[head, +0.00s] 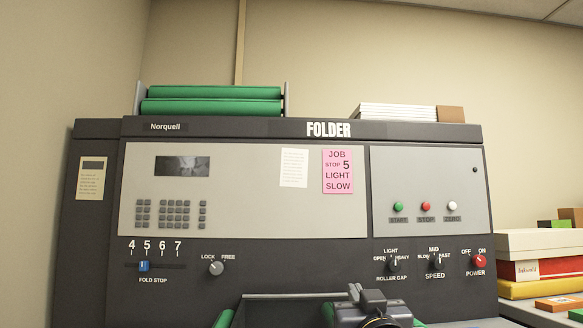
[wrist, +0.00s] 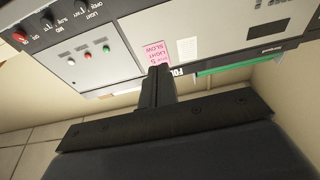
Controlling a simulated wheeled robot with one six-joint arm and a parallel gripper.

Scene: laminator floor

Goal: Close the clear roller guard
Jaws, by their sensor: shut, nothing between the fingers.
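The folder machine (head: 300,130) fills the head view, with a grey control face. At the bottom edge, a thin pale bar (head: 290,296) runs in front of the machine; it may be the edge of the clear roller guard, but most of it is cut off. Bits of green (head: 223,319) show below it. Part of my arm stands at the bottom right of the head view, in front of the bar's right end. In the wrist view, my gripper (wrist: 158,72) is shut and empty, its fingers in front of the machine's face. I cannot tell the guard's angle.
Two green rollers (head: 211,107) lie on top of the machine between grey end plates. A paper stack (head: 397,112) lies on top at right. Knobs (head: 438,263) and a fold stop slider (head: 144,266) sit on the lower panel. Boxes (head: 540,270) are piled at far right.

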